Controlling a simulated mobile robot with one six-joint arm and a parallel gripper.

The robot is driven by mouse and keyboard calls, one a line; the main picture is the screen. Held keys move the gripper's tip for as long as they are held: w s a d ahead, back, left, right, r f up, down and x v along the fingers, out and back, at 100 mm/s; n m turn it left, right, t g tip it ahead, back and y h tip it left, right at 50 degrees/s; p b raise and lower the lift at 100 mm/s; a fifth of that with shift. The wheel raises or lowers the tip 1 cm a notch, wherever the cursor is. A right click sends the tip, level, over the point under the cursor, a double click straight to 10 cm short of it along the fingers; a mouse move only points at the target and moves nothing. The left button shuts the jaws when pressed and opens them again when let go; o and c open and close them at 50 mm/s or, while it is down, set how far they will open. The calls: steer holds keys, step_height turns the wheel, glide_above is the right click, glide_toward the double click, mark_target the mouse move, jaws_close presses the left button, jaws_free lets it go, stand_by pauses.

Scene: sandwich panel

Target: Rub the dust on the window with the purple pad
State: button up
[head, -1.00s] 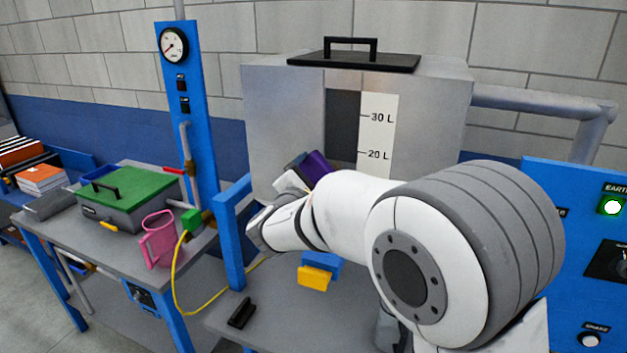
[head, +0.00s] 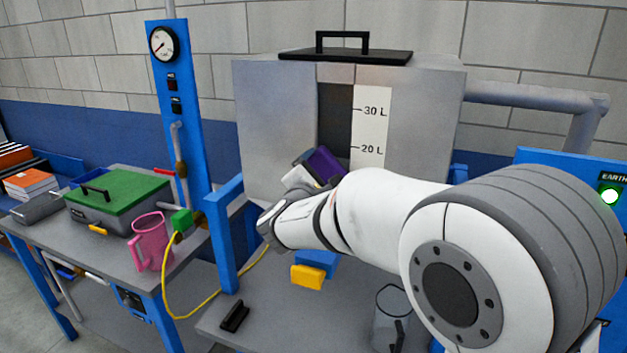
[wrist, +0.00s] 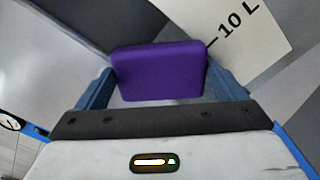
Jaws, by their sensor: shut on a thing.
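My gripper (wrist: 160,85) is shut on the purple pad (wrist: 160,71), which sits between its two blue-grey fingers in the wrist view. In the head view the purple pad (head: 325,165) shows just in front of the lower part of the window (head: 336,115). The window is a dark upright strip in the grey metal tank, left of a white scale marked 30 L and 20 L. I cannot tell whether the pad touches the window. The wrist view shows the scale's 10 L mark (wrist: 238,27) beside the pad. My arm hides the lower window and scale, and I cannot make out the dust clearly.
The metal tank (head: 275,110) has a black-handled lid (head: 345,55). A blue post (head: 224,240) stands left of my gripper. A blue and yellow block (head: 308,277), a black handle-like piece (head: 235,316) and a clear jug (head: 392,315) are on the bench below. A pink jug (head: 150,243) stands left.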

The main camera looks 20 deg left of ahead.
steer(key=shift+d, duration=0.45)
steer(key=shift+w+b, duration=0.1)
steer(key=shift+b, duration=0.5)
steer(key=shift+w+a+r, duration=0.15)
steer(key=shift+a, duration=1.85)
steer(key=shift+s+a+b, duration=0.15)
steer(key=shift+s+b, duration=0.55)
steer(key=shift+s, duration=0.75)
steer(key=shift+s+a+b, duration=0.1)
steer(key=shift+s+b, duration=0.55)
steer(key=shift+s, duration=0.75)
steer(key=shift+s+a+b, duration=0.1)
steer(key=shift+s+b, duration=0.35)
steer(key=shift+s, duration=1.05)
